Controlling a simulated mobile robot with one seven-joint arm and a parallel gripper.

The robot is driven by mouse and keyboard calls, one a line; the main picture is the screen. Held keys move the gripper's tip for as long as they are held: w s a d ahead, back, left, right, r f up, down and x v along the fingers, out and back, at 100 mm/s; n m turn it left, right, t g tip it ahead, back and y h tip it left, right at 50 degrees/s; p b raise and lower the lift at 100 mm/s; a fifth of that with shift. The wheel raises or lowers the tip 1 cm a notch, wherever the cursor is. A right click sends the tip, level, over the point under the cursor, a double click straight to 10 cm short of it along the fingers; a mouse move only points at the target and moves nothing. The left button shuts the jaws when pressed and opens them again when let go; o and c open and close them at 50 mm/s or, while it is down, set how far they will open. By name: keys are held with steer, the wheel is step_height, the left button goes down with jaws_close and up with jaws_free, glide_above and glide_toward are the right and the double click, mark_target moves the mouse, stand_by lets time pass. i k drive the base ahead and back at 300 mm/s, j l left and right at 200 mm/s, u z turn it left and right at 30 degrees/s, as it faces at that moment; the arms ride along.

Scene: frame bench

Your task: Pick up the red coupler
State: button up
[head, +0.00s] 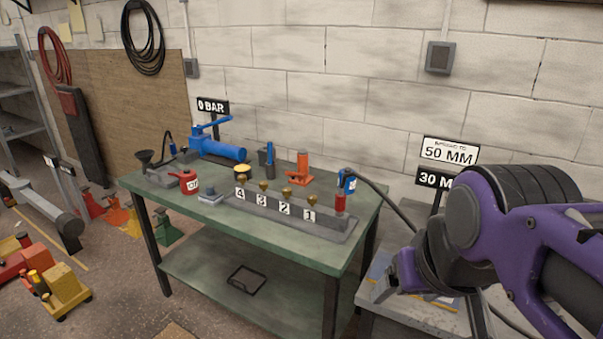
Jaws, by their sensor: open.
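A small red piece (340,203), which looks like the red coupler, stands upright at the right end of a grey block (290,218) on the green bench (215,226). A blue fitting (347,181) with a black hose sits just above it; whether they are joined is too small to tell. My gripper (402,276) is at the lower right, beyond the bench's right edge and nearer to me than the red piece. It is open and apart from the red piece. Its fingertips are small and partly hidden by my wrist.
Brass fittings stand behind number plates (262,199) along the block. A low grey table (400,314) is below my gripper. The black hose (392,200) runs right towards my arm.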

mark_target(340, 197)
steer(key=z, duration=1.85)
steer(key=k+l+z, duration=0.15)
steer(key=j+u, duration=0.2)
steer(key=j, duration=0.25)
steer(key=j+u, duration=0.2)
steer(key=j, duration=0.3)
steer(key=i+j+u, duration=0.2)
steer(key=j, duration=0.2)
steer(key=j+u, duration=0.2)
steer(key=j, duration=0.3)
steer(key=i, duration=0.05)
